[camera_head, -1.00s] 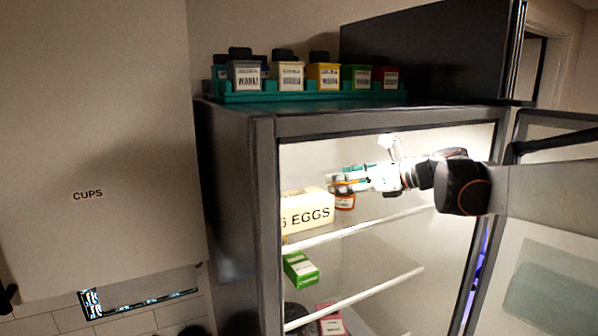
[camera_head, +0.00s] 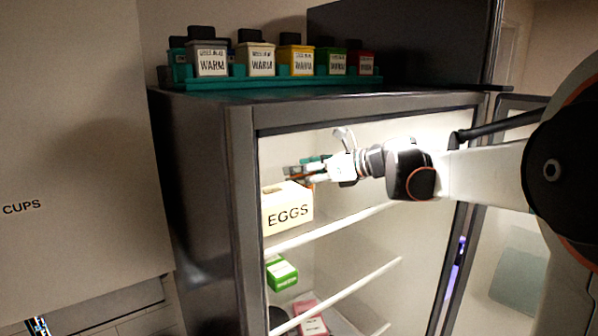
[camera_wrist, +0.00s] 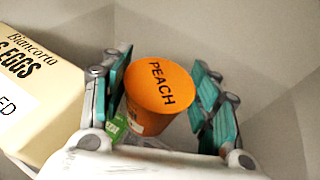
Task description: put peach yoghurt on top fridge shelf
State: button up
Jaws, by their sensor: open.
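The peach yoghurt (camera_wrist: 158,88) is an orange cup with PEACH on its lid. In the wrist view it stands between the two teal-padded fingers of my gripper (camera_wrist: 164,98), with gaps visible beside it. My gripper is open; it also shows in the head view (camera_head: 300,172), inside the fridge, above and behind the egg box. In the head view I cannot clearly make out the cup. The top fridge shelf (camera_head: 340,229) shows by its pale front edge. I cannot tell whether the cup's base rests on it.
The egg box (camera_head: 288,207) stands on the top shelf, close left of my gripper; it also shows in the wrist view (camera_wrist: 45,85). A green box (camera_head: 282,273) and a pink box (camera_head: 310,318) lie lower. The top shelf's right part looks clear. The fridge door stands open at right.

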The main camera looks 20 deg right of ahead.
jog(key=o, duration=1)
jog(key=shift+w+a+f, duration=0.1)
jog(key=shift+w+f, duration=0.05)
jog(key=shift+w, duration=0.1)
jog(key=shift+s+r, duration=0.2)
jog(key=shift+s, duration=0.25)
jog(key=shift+w, duration=0.2)
jog(key=p+v, duration=0.1)
jog(key=v, duration=0.6)
jog(key=shift+s+d+r+p, duration=0.15)
jog(key=shift+s+d+p, duration=0.15)
jog(key=shift+p, duration=0.1)
jog(key=shift+a, duration=0.1)
jog(key=shift+w, duration=0.1)
